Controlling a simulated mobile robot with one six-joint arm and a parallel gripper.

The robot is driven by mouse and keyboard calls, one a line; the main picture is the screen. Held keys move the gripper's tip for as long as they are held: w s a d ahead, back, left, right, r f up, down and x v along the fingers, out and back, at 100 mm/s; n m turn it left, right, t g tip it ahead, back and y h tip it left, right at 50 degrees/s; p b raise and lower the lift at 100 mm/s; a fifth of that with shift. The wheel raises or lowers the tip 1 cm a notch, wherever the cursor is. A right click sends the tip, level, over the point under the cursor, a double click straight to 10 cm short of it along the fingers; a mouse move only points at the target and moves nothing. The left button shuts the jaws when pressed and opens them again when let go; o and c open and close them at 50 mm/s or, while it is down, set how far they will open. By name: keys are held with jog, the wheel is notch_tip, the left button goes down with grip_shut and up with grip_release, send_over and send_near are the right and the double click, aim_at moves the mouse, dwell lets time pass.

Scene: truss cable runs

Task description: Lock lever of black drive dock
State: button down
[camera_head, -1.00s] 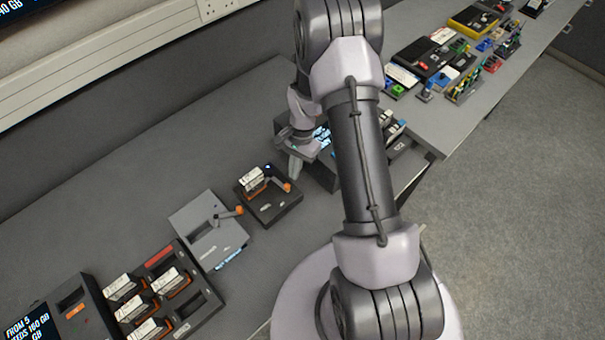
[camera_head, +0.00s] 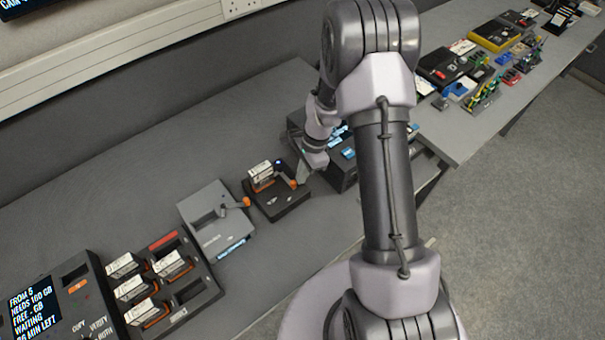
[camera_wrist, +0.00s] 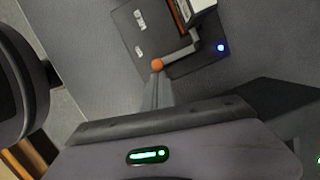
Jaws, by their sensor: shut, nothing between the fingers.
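The black drive dock (camera_head: 283,204) sits on the grey bench with a white-labelled drive (camera_head: 261,169) standing in it. Its lever ends in an orange knob (camera_head: 293,184) on the dock's right side. In the wrist view, the grey lever arm (camera_wrist: 180,54) runs from beside the drive (camera_wrist: 200,7) to the orange knob (camera_wrist: 157,65), and a blue light shows on the dock (camera_wrist: 150,40). My gripper (camera_head: 301,180) is shut and empty, pointing down right beside the knob. In the wrist view its fingertips (camera_wrist: 156,80) are just below the knob; I cannot tell whether they touch.
A grey dock (camera_head: 214,218) with its own orange-tipped lever stands just left. Further left are a black tray (camera_head: 205,296) of several drives and a unit with a screen (camera_head: 35,305). A dark box (camera_head: 340,176) stands close right of my gripper.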

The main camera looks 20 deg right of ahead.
jog(key=shift+r, duration=0.1)
jog(key=p+v, duration=0.7)
jog(key=v, duration=0.2)
jog(key=shift+r, duration=0.4)
jog(key=shift+d, duration=0.1)
jog(key=shift+w, duration=0.1)
jog(key=s+a+r+n+t+b, duration=0.2)
jog(key=s+a+r+n+b, duration=0.1)
jog(key=r+b, duration=0.3)
jog(key=s+a+r+n+t+b, duration=0.1)
jog(key=s+a+r+n+b, duration=0.25)
jog(key=r, duration=0.45)
jog(key=s+a+r+n+t+b, duration=0.1)
jog(key=s+a+n+t+b, duration=0.2)
jog(key=s, duration=1.1)
jog(key=n+b, duration=0.2)
jog(key=n, duration=0.1)
jog(key=shift+s+r+h+b, duration=0.2)
jog(key=shift+r+h+b, duration=0.1)
jog(key=shift+h+b, duration=0.1)
